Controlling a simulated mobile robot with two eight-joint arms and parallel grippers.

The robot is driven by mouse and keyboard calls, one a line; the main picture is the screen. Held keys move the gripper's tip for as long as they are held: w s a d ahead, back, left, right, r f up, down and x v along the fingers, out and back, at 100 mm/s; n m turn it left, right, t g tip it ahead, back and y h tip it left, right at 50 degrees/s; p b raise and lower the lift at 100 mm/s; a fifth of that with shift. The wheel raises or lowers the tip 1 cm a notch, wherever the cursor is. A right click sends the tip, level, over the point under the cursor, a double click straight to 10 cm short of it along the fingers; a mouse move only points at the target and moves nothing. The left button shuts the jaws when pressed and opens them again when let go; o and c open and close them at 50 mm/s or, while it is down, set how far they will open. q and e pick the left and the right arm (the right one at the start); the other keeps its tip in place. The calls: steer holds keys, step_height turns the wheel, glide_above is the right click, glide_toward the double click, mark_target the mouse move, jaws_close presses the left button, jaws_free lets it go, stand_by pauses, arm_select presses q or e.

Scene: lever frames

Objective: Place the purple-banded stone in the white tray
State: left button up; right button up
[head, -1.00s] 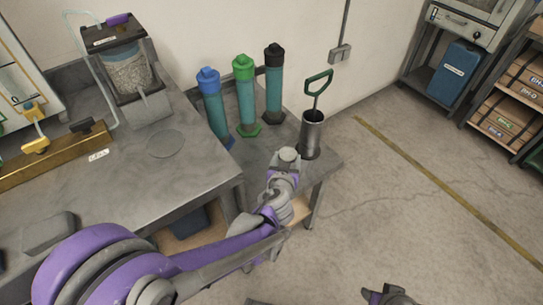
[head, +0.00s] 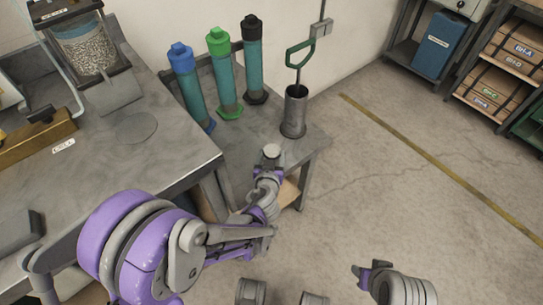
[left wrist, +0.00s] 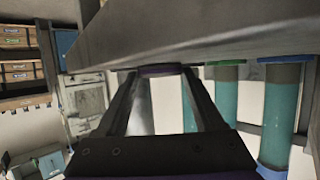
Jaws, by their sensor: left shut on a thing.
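My left gripper (head: 269,164) is at the front of the low grey bench, in front of the metal cylinder. It is shut on a small grey piece with a pale round top (head: 271,151). In the left wrist view, a purple-edged piece (left wrist: 160,70) sits between the two finger ends, which fits the purple-banded stone; the rest of it is hidden. I see no white tray in either view.
Tubes with blue (head: 190,90), green (head: 223,75) and black (head: 253,60) caps stand beside a metal cylinder (head: 294,112) with a green-handled tool. A grey worktable (head: 110,175) lies left. Shelving (head: 495,75) stands at the back right. The floor (head: 400,190) between is clear.

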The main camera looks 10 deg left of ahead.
arm_select(q)
steer(key=o, duration=1.4)
